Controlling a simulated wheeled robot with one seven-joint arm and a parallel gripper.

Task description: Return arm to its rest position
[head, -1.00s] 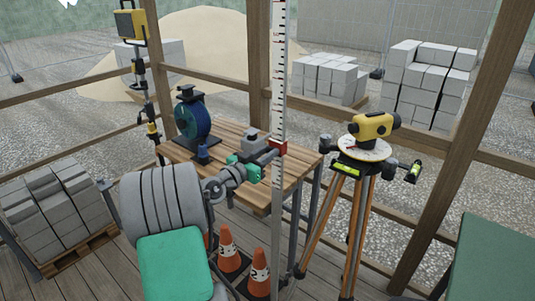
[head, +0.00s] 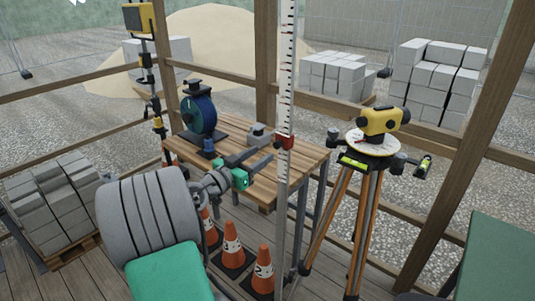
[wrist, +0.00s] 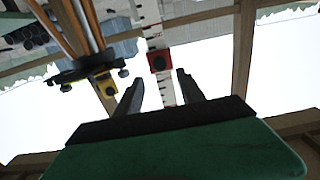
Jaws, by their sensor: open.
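My gripper (head: 268,160) is open and empty, held above the front of the wooden table, left of the measuring staff. In the wrist view its two dark fingers (wrist: 160,76) stand apart, with nothing between them but background and part of the staff beyond. The upright white staff (head: 288,60) carries a red slider (head: 284,142). The slider also shows in the wrist view (wrist: 160,62), beyond the fingertips. My gripper appears clear of the staff and the slider.
The wooden table (head: 305,157) bears a blue reel (head: 199,114) and a small grey block (head: 259,134). A yellow level (head: 380,123) stands on a tripod (head: 330,215) at right. Orange cones (head: 233,243) stand below the table. Bricks (head: 52,200) are stacked at left.

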